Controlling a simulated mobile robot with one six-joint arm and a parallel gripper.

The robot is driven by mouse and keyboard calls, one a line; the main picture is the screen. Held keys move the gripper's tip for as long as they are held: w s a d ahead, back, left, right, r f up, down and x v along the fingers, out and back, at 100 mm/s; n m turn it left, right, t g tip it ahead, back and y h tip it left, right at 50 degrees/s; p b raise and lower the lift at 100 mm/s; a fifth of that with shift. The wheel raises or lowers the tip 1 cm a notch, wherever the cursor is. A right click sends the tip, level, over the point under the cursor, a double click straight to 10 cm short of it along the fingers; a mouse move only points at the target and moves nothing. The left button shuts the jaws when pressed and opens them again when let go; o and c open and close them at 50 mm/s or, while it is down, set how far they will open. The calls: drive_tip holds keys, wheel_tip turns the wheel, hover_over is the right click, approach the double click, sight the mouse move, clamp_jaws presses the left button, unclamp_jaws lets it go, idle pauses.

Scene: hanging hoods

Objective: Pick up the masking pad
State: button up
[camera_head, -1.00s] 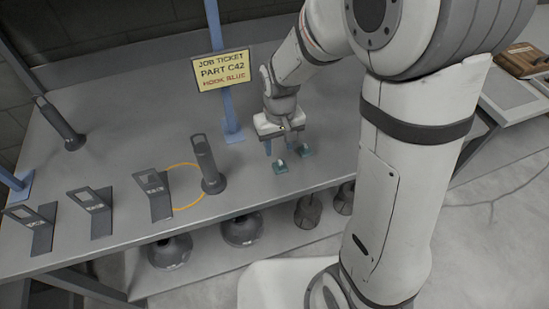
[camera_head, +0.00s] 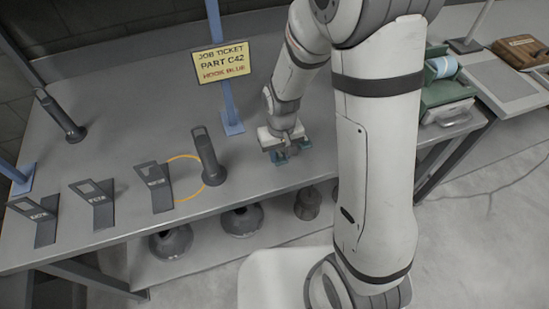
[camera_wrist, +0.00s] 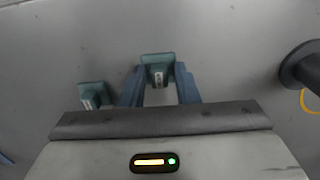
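Two small teal masking pads with pale upright tabs lie on the grey table. One pad (camera_wrist: 157,60) sits between my fingers in the wrist view; in the head view it shows (camera_head: 279,159) under my gripper. The other pad (camera_wrist: 92,94) is left of my fingers in the wrist view and just right of my gripper in the head view (camera_head: 305,143). My gripper (camera_wrist: 160,80) is open, pointing down, with a finger on each side of the first pad's tab. A gap shows beside the tab. In the head view my gripper (camera_head: 275,152) is low over the table.
Several dark angled brackets (camera_head: 155,187) line the front edge. A job ticket sign (camera_head: 224,63) on a blue post is behind. Dark hoods (camera_head: 242,219) are below the table.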

clamp_jaws()
drive_tip(key=shift+r, duration=0.15)
